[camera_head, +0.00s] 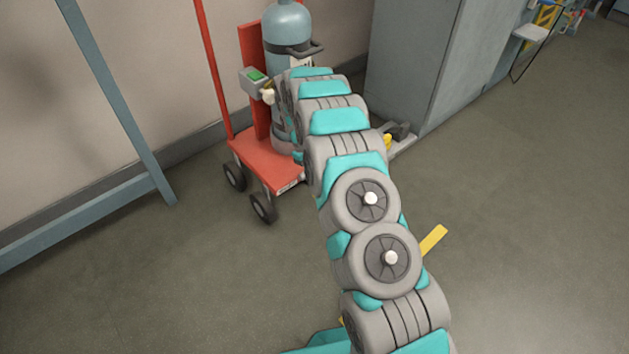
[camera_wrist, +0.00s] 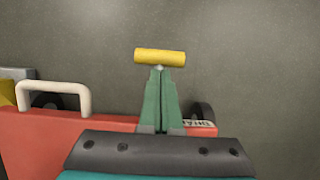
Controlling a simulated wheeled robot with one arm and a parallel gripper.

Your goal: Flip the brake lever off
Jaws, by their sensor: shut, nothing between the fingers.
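A yellow cylindrical grip (camera_wrist: 160,56), seemingly the brake lever's handle, lies crosswise just beyond my fingertips in the wrist view. A small pale piece shows between it and the tips; I cannot tell whether they touch. My gripper (camera_wrist: 159,70) is shut, its green fingers together and empty, over the edge of the red cart (camera_wrist: 110,124). In the head view the red cart (camera_head: 272,168) stands by the wall, and my own arm hides my gripper and part of the cart.
A grey-blue gas cylinder (camera_head: 287,28) stands on the cart, near a box with a green button (camera_head: 252,79). A white handle (camera_wrist: 58,88) rises left of my fingers. A grey cabinet (camera_head: 412,60) is at right and a blue frame (camera_head: 110,98) at left. Floor in front is open.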

